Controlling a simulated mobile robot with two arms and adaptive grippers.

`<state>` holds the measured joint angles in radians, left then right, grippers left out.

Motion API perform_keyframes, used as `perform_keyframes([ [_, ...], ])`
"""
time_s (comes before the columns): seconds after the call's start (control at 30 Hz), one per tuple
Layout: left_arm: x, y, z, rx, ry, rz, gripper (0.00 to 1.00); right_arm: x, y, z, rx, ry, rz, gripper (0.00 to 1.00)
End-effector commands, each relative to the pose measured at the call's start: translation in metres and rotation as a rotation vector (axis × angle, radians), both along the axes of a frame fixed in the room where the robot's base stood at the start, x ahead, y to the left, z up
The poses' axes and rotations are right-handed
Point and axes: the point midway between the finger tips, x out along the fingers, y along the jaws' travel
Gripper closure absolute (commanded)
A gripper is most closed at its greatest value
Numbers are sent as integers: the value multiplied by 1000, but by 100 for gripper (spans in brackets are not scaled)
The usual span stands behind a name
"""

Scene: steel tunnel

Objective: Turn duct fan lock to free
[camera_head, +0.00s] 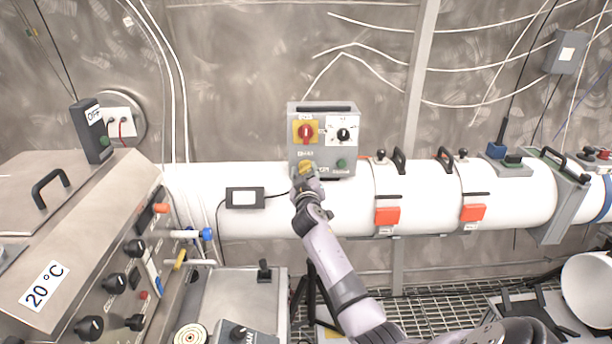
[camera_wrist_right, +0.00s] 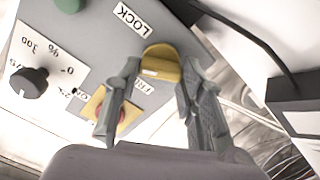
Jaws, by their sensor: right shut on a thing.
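A grey control box (camera_head: 347,157) sits on the white duct. Its yellow lock knob (camera_head: 305,166) is at the lower left of the box's face. In the right wrist view the yellow knob (camera_wrist_right: 160,62) lies between the LOCK label (camera_wrist_right: 133,19) and the FREE label (camera_wrist_right: 145,88), which a finger partly covers. My right gripper (camera_head: 305,178) is at the box from below, shut on the yellow knob. The wrist view shows the right fingers (camera_wrist_right: 160,73) on either side of the knob. I cannot tell which label the knob points to. My left gripper is not in view.
A red rotary switch (camera_head: 306,131), a black dial (camera_head: 343,134) and a green button (camera_head: 341,163) share the box's face. The white duct (camera_head: 420,200) carries red latches and black handles. A small black display box (camera_head: 245,198) is left of the control box.

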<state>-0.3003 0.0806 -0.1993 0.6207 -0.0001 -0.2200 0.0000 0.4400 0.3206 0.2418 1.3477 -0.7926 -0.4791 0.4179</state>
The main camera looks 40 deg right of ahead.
Motion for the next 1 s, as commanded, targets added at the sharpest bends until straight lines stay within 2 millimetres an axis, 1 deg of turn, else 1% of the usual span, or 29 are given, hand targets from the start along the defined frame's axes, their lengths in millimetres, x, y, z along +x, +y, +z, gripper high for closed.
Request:
perform_keyframes([
  [0.43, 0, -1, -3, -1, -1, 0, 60, 1, 1, -2, -328, 277, 1, 91],
  [0.8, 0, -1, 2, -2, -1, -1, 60, 1, 2, -2, -588, 496, 2, 91],
  [1.0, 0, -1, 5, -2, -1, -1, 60, 1, 2, -3, -700, 591, 2, 91],
])
